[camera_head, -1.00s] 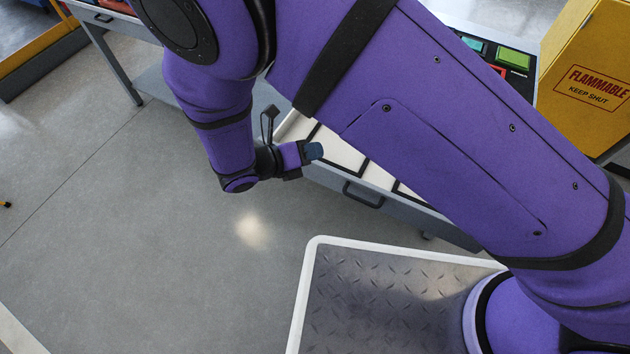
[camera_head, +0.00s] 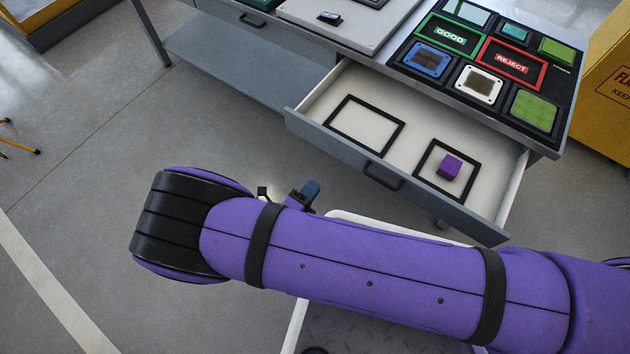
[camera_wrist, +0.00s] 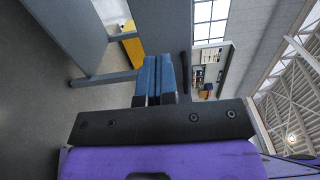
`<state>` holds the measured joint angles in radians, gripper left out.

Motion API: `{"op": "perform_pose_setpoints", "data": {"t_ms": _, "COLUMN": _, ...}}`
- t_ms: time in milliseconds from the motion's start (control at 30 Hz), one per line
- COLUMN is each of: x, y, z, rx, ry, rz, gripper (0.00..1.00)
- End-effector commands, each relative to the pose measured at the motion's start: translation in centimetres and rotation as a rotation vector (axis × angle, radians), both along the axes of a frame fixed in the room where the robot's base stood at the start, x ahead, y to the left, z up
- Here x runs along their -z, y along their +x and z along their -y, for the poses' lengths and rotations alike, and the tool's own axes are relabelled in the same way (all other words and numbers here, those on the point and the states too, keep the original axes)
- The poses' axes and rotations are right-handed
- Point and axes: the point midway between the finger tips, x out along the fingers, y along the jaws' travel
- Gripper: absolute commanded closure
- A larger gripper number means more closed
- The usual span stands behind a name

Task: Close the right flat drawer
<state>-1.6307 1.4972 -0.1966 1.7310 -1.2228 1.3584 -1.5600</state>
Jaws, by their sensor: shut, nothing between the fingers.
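The right flat drawer (camera_head: 400,190) is pulled out from the grey workbench, with its pale inside showing. Its dark handle (camera_head: 383,176) is at the middle of the drawer front. Inside lie two black square frames, and a purple block (camera_head: 449,167) sits within the right one. My gripper (camera_head: 309,191) is in front of the drawer, to the lower left of the handle and apart from it, partly hidden behind my arm. In the wrist view its blue fingers (camera_wrist: 156,75) are shut together with nothing between them. A dark bar there, right of the fingers, looks like the handle.
The bench top holds a black board (camera_head: 490,65) with GOOD and REJECT frames and several coloured parts. A white panel (camera_head: 350,20) lies left of it. A yellow cabinet (camera_head: 605,90) stands at the right. Floor left of the drawer is clear.

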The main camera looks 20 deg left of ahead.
Motion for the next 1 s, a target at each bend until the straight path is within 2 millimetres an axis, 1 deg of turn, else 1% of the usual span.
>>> {"op": "perform_pose_setpoints", "data": {"t_ms": 33, "x": 0.0, "y": 0.9, "z": 0.4, "rx": 0.002, "ry": -0.001, "rz": 0.001, "gripper": 1.00}}
{"op": "perform_pose_setpoints", "data": {"t_ms": 400, "x": 0.0, "y": 7.4, "z": 2.5, "rx": 0.003, "ry": 0.000, "rz": 0.000, "gripper": 1.00}}
{"op": "perform_pose_setpoints", "data": {"t_ms": 600, "x": 0.0, "y": 10.0, "z": 3.3, "rx": 0.002, "ry": 0.001, "rz": 0.000, "gripper": 1.00}}
{"op": "perform_pose_setpoints", "data": {"t_ms": 800, "x": 0.0, "y": 11.2, "z": 3.7, "rx": 0.002, "ry": 0.001, "rz": -0.001, "gripper": 1.00}}
{"op": "perform_pose_setpoints", "data": {"t_ms": 1000, "x": 0.0, "y": 11.3, "z": 3.7, "rx": 0.001, "ry": 0.002, "rz": 0.000, "gripper": 1.00}}
